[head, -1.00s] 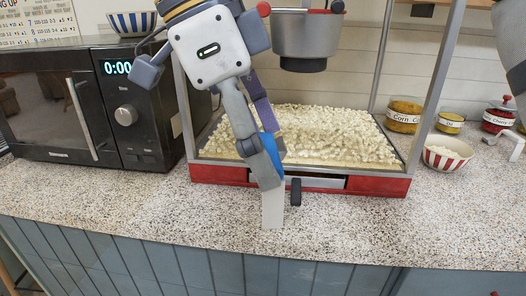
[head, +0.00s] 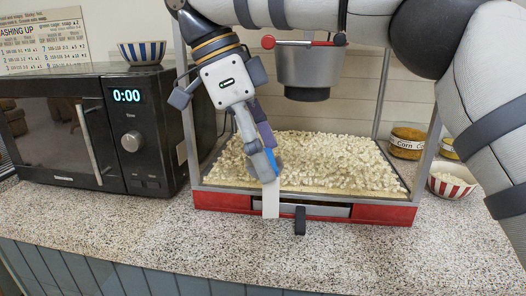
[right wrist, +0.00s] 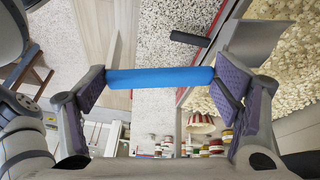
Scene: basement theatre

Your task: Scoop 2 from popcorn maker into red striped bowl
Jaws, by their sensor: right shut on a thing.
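The popcorn maker (head: 384,214) has a red base and a bed of loose popcorn (head: 310,160) behind its front edge. My right gripper (head: 262,160) is shut on the blue handle of a scoop (head: 270,200), at the left front of the popcorn. The scoop's pale grey part hangs down in front of the machine's front edge. In the right wrist view, the blue handle (right wrist: 160,80) lies across between my two fingers. The red striped bowl (head: 452,186) stands right of the machine with some popcorn in it. My left gripper is out of view.
A kettle (head: 308,72) hangs above the popcorn. A black microwave (head: 60,135) with a blue striped bowl (head: 142,52) on top stands at left. A corn jar (head: 407,142) stands behind the red striped bowl. My arm crosses the top and right. The front counter (head: 150,225) is clear.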

